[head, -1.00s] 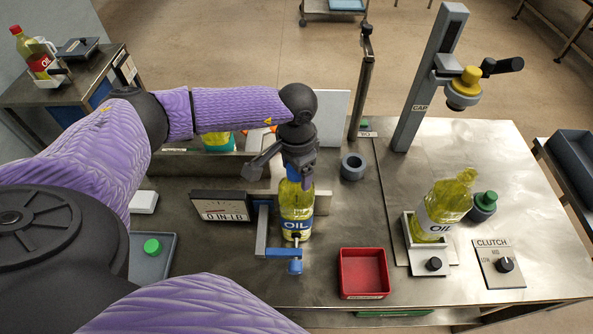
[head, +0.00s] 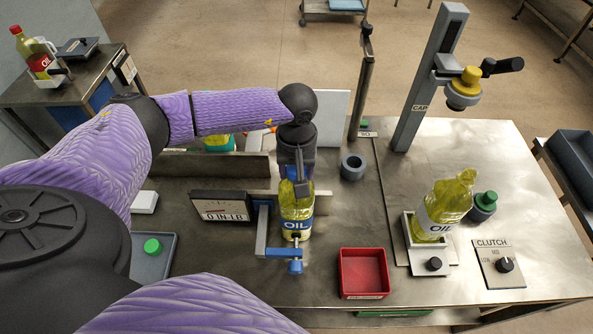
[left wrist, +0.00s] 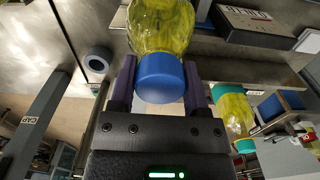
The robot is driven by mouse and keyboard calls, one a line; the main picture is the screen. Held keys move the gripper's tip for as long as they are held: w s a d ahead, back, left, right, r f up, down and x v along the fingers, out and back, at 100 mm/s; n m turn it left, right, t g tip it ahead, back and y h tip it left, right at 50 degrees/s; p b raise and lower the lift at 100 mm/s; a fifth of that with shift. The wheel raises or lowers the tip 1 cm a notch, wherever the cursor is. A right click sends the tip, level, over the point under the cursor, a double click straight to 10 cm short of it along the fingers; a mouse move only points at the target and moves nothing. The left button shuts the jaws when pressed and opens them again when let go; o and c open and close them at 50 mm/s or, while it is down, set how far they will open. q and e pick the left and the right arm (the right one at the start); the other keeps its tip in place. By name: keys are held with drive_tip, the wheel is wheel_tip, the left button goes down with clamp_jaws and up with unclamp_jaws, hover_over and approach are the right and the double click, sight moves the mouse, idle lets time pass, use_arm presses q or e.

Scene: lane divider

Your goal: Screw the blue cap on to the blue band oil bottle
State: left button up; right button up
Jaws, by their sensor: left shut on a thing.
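The blue band oil bottle (head: 296,212) stands upright in a clamp with a blue handle (head: 294,266) at the middle of the bench. My left gripper (head: 297,186) points down over its top. In the left wrist view the gripper (left wrist: 158,82) is shut on the blue cap (left wrist: 160,78), with a finger on each side. The cap sits at the bottle's neck end (left wrist: 162,25); how far it is threaded on cannot be told. My right gripper is not in view.
A display reading "0 IN-LB" (head: 221,207) stands left of the bottle. A red bin (head: 363,273) is at the front right. Another oil bottle (head: 441,207), a clutch knob panel (head: 500,264) and a capping post (head: 428,78) stand further right.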

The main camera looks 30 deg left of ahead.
use_arm(q)
drive_tip(key=m, duration=1.1)
drive_tip(key=shift+m, duration=0.3)
drive_tip(key=o, duration=0.8)
